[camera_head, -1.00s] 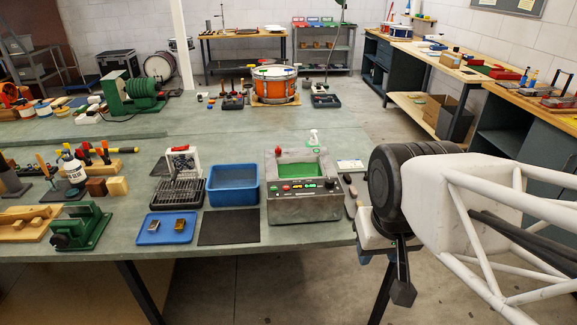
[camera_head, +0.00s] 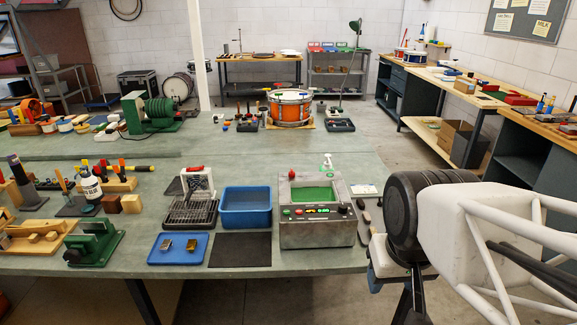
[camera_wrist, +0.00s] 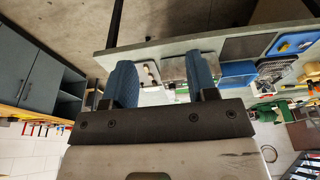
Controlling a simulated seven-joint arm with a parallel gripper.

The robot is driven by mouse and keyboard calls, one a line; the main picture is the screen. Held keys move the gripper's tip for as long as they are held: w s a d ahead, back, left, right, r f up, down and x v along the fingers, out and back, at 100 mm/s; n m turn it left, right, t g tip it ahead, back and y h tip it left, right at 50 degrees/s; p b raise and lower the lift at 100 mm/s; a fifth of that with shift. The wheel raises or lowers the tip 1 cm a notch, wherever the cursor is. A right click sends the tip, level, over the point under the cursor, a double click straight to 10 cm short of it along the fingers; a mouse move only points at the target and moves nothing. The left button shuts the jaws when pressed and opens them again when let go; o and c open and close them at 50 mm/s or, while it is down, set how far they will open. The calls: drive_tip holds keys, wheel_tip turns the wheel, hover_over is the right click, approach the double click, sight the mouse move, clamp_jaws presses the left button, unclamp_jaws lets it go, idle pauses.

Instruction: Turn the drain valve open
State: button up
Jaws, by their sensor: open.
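A grey machine (camera_head: 318,226) with a green-lined basin and front buttons stands at the bench's front edge. A small red part (camera_head: 292,175) shows at its back left corner. I cannot tell whether this is the drain valve, and no other valve is clear. My gripper (camera_wrist: 162,76) is open and empty in the wrist view, its blue fingers apart. In the head view a blue fingertip (camera_head: 374,282) shows right of the machine, off the bench's front right corner. Part of the machine (camera_wrist: 173,69) shows beyond the fingers, partly hidden by the right one.
Open floor lies right of the bench.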

drive_tip(key=w+a+r+n, duration=0.1)
drive_tip(key=w+r+n, duration=0.1)
drive_tip(key=w, duration=0.5)
drive_tip(key=w+a+r+n, duration=0.1)
drive_tip(key=w+r, duration=0.2)
drive_tip(key=w, duration=0.5)
drive_tip(key=n+g, duration=0.3)
drive_tip(key=n, duration=0.7)
hover_over(292, 172)
drive_tip(key=f, duration=1.2)
drive_tip(key=shift+w+d, duration=0.1)
drive_tip(key=shift+d, duration=0.1)
drive_tip(key=shift+w+a+f+n, duration=0.2)
drive_tip(key=shift+w+f+n, duration=0.2)
drive_tip(key=shift+w, duration=0.1)
drive_tip(key=shift+f, duration=0.1)
drive_tip(key=shift+f, duration=3.75)
drive_tip(key=shift+c, duration=0.2)
